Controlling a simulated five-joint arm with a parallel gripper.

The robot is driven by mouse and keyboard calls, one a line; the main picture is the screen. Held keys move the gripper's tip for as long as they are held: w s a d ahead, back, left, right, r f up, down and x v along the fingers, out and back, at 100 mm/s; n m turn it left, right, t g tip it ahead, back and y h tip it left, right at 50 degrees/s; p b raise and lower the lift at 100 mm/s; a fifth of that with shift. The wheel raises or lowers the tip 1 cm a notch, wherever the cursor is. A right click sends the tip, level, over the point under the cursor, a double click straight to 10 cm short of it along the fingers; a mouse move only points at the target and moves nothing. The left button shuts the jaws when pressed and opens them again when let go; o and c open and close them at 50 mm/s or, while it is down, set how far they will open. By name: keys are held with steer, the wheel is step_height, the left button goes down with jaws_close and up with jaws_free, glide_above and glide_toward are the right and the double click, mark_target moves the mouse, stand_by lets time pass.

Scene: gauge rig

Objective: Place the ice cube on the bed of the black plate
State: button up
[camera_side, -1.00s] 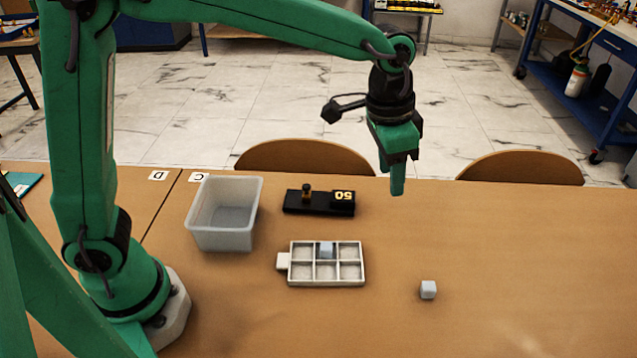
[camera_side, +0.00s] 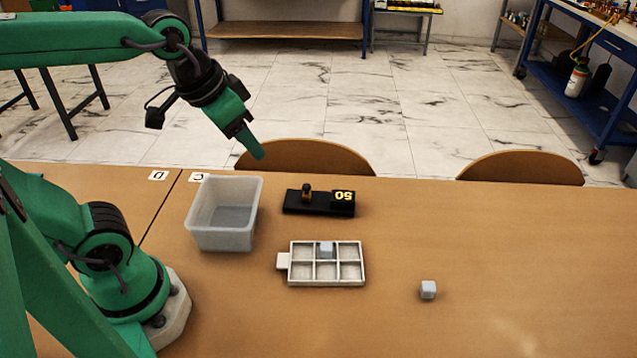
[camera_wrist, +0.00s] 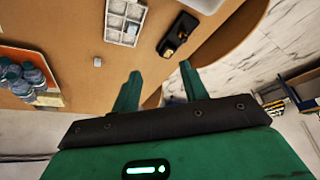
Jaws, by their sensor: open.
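The black plate (camera_side: 293,202) lies on the table behind the tray. A small dark and brown post stands on it, and a block with a yellow 50 is at its right end. The plate also shows in the wrist view (camera_wrist: 168,48). One pale ice cube (camera_side: 326,249) sits in the back middle compartment of the white tray (camera_side: 327,285). Another pale cube (camera_side: 428,289) lies alone on the table to the right; it also shows in the wrist view (camera_wrist: 97,62). My gripper (camera_side: 257,152) is open and empty, raised and tilted, apart from all of them.
A translucent bin (camera_side: 222,240) stands left of the plate. Labels D (camera_side: 159,175) and C (camera_side: 196,177) are at the back edge. Two chair backs (camera_side: 305,156) are beyond it. The table's right side is mostly clear. An orange tray of bottles (camera_wrist: 42,99) shows in the wrist view.

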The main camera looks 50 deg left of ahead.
steer(key=shift+n+t, duration=0.3)
steer(key=shift+n, duration=0.2)
steer(key=s, duration=0.1)
steer(key=s+a+f, duration=0.1)
steer(key=s, duration=0.1)
steer(key=shift+s+a+f, duration=0.15)
steer(key=shift+a+f, duration=0.1)
steer(key=shift+a, duration=0.15)
steer(key=shift+o, duration=0.6)
